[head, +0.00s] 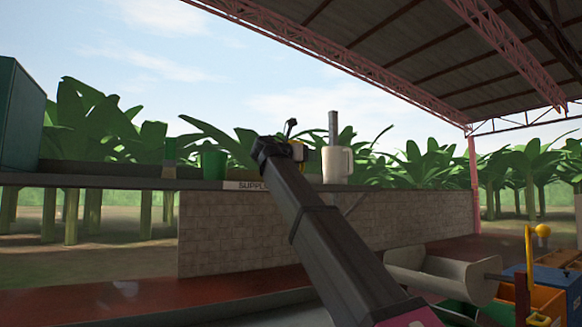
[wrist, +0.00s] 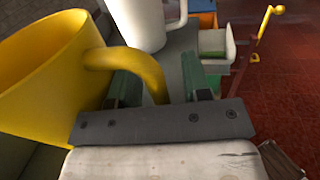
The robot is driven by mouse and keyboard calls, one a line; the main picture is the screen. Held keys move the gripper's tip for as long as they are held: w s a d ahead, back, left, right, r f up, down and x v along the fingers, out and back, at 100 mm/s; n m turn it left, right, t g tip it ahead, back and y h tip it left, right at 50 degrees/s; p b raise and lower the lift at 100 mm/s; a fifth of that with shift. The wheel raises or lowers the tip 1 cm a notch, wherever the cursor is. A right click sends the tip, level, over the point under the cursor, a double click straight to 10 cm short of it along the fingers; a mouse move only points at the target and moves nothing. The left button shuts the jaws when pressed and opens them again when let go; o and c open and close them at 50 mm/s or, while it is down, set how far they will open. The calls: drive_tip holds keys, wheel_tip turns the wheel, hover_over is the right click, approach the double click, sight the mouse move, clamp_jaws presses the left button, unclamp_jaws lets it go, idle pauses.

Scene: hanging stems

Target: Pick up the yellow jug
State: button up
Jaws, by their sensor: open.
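The yellow jug (wrist: 45,85) fills the left of the wrist view, its open mouth at the upper left. Its handle (wrist: 150,65) curves over toward my gripper (wrist: 160,80), and its lower end shows between the two green fingers. The fingers are apart, and I cannot tell whether either touches the handle. In the head view, my gripper (head: 288,138) is at the shelf, and my arm hides most of the yellow jug; only a small yellow patch (head: 297,142) shows beside it.
A white jug (head: 337,165) stands close on the right, also in the wrist view (wrist: 145,22). A green cup (head: 213,164) and a brush (head: 169,160) stand left on the shelf (head: 110,182). A green box (head: 20,118) is at far left. A grey trough (head: 440,275) is lower right.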

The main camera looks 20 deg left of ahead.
drive_tip(key=shift+c, duration=0.2)
clamp_jaws()
